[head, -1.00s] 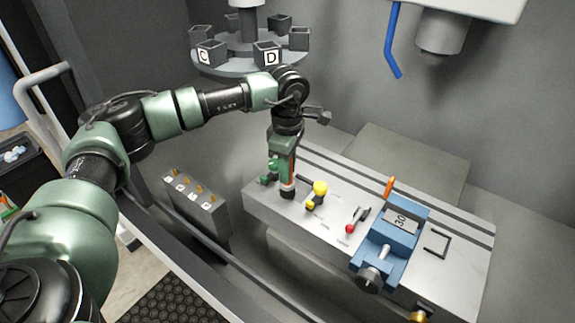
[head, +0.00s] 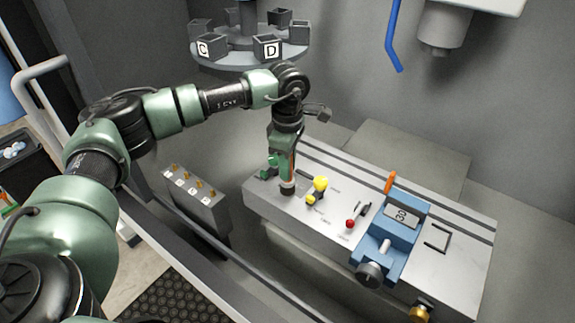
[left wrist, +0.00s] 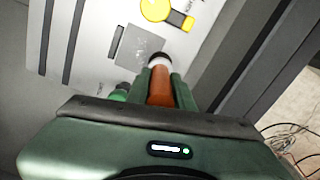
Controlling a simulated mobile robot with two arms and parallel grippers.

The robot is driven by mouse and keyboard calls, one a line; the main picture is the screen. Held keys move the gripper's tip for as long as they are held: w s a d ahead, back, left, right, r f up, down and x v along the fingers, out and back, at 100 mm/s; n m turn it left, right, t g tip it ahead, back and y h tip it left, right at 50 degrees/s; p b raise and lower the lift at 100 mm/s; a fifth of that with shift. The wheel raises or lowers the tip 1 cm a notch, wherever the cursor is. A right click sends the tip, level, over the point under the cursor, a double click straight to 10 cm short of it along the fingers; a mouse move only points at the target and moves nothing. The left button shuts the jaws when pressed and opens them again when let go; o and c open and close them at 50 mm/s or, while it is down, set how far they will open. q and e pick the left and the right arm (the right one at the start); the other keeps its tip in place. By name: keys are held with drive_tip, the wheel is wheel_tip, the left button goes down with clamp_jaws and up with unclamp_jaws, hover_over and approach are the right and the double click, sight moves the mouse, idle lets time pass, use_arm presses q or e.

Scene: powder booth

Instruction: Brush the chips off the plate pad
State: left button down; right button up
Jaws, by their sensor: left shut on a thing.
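My left gripper (head: 285,165) points down at the left end of the grey machine table. In the head view the pad is not clearly visible around the gripper. My right gripper is in neither view.
A yellow knob (head: 320,184) and a red-tipped lever (head: 351,223) stand right of the gripper. A blue vise (head: 403,235) marked 30 sits farther right. A carousel (head: 250,63) with lettered boxes hangs behind. A grey block with pegs (head: 196,200) stands at the left.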

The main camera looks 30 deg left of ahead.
use_arm(q)
drive_tip(key=shift+f+b, duration=0.55)
drive_tip(key=shift+f, duration=0.15)
drive_tip(key=shift+w+d+r+b, duration=0.15)
drive_tip(key=shift+w+b, duration=0.15)
drive_tip(key=shift+w, duration=0.55)
drive_tip(key=shift+w+d+f+b, duration=0.15)
drive_tip(key=shift+w+b, duration=0.1)
drive_tip(key=shift+w, duration=0.6)
drive_tip(key=shift+w+b, duration=0.45)
drive_tip(key=shift+w, duration=0.25)
drive_tip(key=shift+w+d, duration=0.2)
drive_tip(key=shift+w, duration=0.5)
drive_tip(key=shift+r+b, duration=0.1)
drive_tip(key=shift+b, duration=0.2)
drive_tip(key=shift+s, duration=0.1)
